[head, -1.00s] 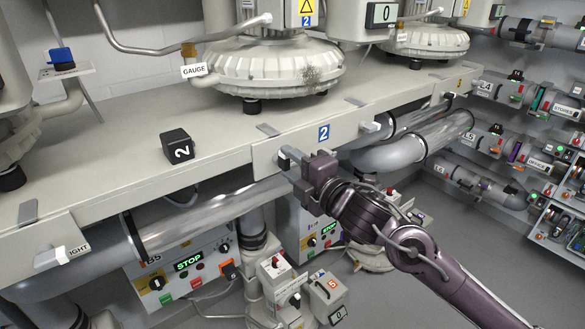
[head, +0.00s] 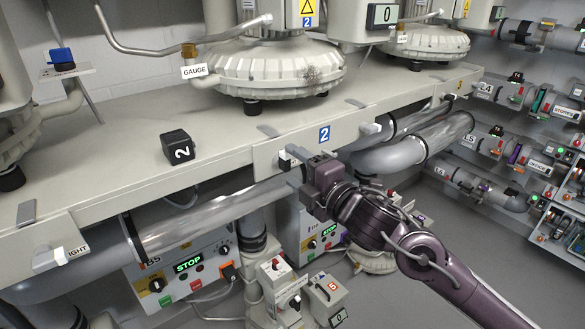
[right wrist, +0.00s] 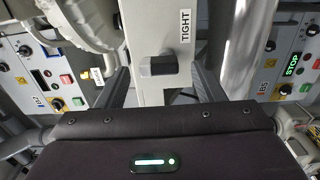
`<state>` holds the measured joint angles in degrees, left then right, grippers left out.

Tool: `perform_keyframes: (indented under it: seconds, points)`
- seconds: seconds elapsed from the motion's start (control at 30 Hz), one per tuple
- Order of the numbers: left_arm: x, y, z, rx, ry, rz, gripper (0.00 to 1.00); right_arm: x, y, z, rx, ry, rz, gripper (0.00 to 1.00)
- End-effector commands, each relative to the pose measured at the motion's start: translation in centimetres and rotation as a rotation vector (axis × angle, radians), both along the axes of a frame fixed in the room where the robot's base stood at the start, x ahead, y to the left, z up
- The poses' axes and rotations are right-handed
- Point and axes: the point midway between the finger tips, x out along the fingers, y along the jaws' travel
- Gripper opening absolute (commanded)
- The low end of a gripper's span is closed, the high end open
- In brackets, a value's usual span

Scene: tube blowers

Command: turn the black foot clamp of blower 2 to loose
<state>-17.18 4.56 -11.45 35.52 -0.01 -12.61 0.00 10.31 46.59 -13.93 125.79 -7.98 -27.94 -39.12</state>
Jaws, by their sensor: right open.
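The black foot clamp (head: 284,160) of blower 2 is a small dark lever on the front plate (head: 265,155) below the blower, left of the blue "2" sign (head: 324,134). In the right wrist view the clamp (right wrist: 158,66) lies crosswise, with a "TIGHT" label (right wrist: 185,27) close by. My right gripper (head: 299,169) is just in front of the clamp in the head view. In the right wrist view my right gripper (right wrist: 160,82) is open and empty, one finger to each side of the clamp, with gaps between. My left gripper is not in view.
Blower 2 (head: 275,70) stands on the beige bench. A white clamp (head: 371,128) sits farther right on the same plate, and another white clamp (head: 62,256) at lower left. Clear pipes (head: 195,225) run below the bench edge.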

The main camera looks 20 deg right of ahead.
Motion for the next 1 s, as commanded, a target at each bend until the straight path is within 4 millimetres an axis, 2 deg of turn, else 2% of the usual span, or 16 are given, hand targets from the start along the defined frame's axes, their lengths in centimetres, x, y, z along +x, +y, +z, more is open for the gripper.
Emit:
perform_keyframes:
  seconds: [0.23, 0.4, 0.6, 1.0]
  points:
    - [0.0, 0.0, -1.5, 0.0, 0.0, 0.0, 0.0, -3.8, -1.2, -0.5, -0.007, 0.003, 0.004, 0.62]
    - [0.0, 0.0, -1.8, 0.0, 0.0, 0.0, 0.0, -5.3, -1.9, -0.3, -0.003, 0.003, 0.0, 0.62]
    - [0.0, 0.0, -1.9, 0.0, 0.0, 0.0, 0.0, -6.0, -2.1, -0.1, -0.003, 0.001, 0.002, 0.62]
    - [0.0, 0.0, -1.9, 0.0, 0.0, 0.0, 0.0, -6.0, -2.1, 0.0, -0.002, 0.0, 0.002, 0.62]
